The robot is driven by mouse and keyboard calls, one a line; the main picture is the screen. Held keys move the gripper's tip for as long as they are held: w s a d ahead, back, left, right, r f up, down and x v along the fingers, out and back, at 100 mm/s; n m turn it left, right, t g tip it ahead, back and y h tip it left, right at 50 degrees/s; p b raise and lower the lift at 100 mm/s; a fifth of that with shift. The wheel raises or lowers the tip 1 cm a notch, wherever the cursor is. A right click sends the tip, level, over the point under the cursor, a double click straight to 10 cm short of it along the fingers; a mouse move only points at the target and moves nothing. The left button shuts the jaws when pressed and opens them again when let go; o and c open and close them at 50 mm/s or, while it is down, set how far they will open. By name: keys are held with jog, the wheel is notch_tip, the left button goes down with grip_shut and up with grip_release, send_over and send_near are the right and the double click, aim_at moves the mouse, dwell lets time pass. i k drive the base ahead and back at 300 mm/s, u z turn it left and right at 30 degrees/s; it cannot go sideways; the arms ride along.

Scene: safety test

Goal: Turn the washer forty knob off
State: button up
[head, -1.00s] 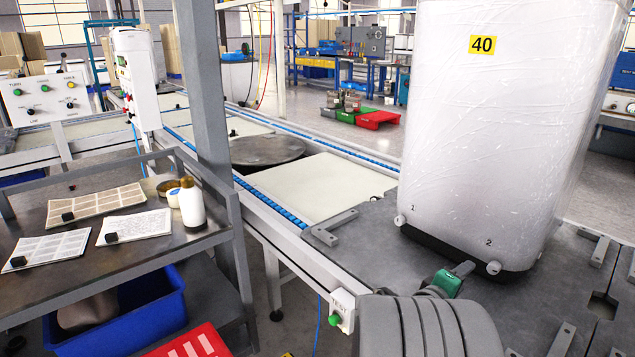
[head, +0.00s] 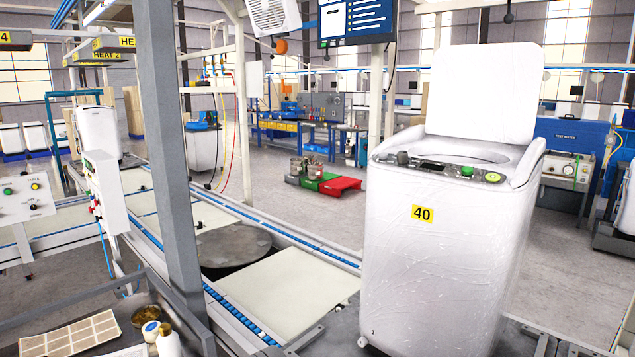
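The washer (head: 440,265) with the yellow label 40 (head: 422,213) stands upright on the grey conveyor platform at right of centre. It is white, in clear wrap, with its lid (head: 484,90) raised. I cannot read any knob marking. My gripper is outside the head view.
A grey post (head: 165,150) rises left of the washer. A bench with bottles (head: 168,340) and sheets is at lower left. A conveyor with a dark turntable (head: 232,247) runs behind. Red and green bins (head: 340,185) sit on the floor. A screen (head: 356,22) hangs above.

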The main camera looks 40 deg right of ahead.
aim_at(402, 156)
jog(key=z, duration=1.6)
